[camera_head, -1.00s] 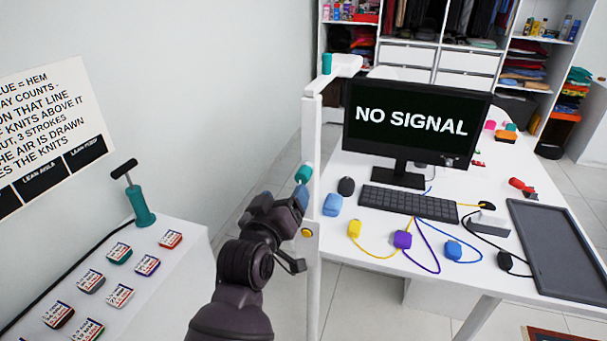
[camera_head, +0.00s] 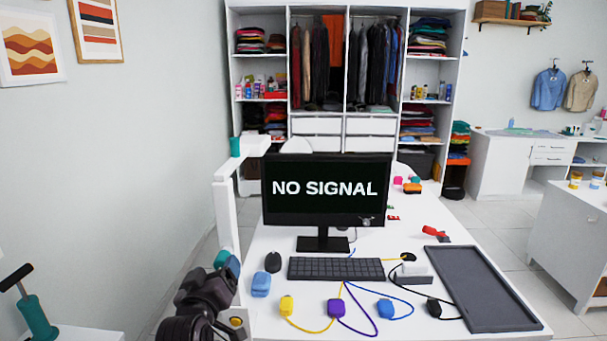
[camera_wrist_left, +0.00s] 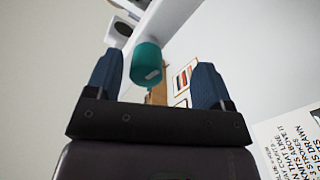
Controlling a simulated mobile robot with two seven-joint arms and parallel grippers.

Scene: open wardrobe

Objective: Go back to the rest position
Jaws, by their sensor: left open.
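My left gripper (camera_head: 226,267) is at the lower left in the head view, beside the white post (camera_head: 228,215) at the desk's left edge. In the left wrist view its two blue fingers (camera_wrist_left: 157,78) are spread apart. A teal cylinder (camera_wrist_left: 147,62) shows beyond and between them; I cannot tell if it touches either finger. In the head view a teal piece (camera_head: 222,258) shows at the fingertips, and another teal cylinder (camera_head: 235,147) sits at the top of the post. My right gripper is not in view.
The white desk (camera_head: 270,240) holds a monitor (camera_head: 325,190), a keyboard (camera_head: 335,269), coloured plugs with cables and a dark tray (camera_head: 482,290). The open wardrobe (camera_head: 345,65) is behind.

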